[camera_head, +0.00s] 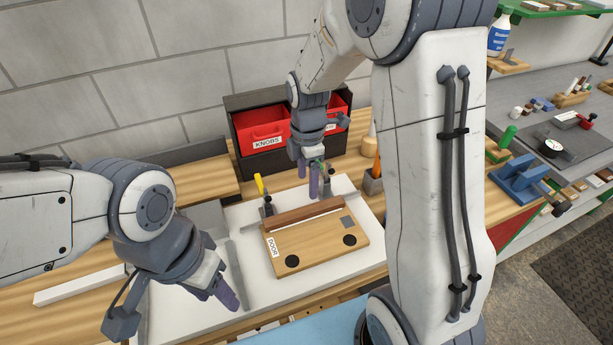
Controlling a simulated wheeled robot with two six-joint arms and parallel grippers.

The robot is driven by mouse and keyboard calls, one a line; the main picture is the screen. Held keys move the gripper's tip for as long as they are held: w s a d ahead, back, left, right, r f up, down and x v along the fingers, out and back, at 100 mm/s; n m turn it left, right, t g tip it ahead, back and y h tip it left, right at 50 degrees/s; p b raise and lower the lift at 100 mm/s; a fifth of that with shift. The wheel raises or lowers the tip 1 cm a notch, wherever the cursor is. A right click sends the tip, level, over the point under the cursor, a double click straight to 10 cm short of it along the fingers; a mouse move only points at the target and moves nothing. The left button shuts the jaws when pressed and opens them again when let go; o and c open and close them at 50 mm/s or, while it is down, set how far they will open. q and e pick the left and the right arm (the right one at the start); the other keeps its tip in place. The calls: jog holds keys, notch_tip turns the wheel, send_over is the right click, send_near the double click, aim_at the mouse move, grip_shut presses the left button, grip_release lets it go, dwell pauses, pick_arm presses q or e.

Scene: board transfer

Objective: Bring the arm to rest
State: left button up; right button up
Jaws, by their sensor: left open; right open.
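My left gripper (224,297) hangs over the left part of the white work surface, its purple fingers pointing down and empty. My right gripper (321,180) points down behind the wooden board, near the back edge of the white surface, with nothing seen between its purple fingers. The wooden board (315,253), labelled DOOR, lies flat on the white surface with two dark round spots and a grey square patch. A darker brown strip (306,215) runs along its back edge. Two clamps stand behind it, one with a yellow handle (260,185). My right arm covers much of the right side.
A red bin (262,124) labelled KNOBS sits in a black rack at the back, with another red bin beside it. A pencil cup (372,184) stands right of the board. A grey bench (560,110) with tools is at the right. A white bar (80,284) lies left.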

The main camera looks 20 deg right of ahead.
jog(key=s+a+r+m, duration=0.5)
jog(key=s+a, duration=0.5)
jog(key=s+a+r+m+y, duration=0.1)
jog(key=s+a+m, duration=0.2)
jog(key=s, duration=1)
jog(key=m, duration=0.3)
jog(key=shift+r, duration=0.3)
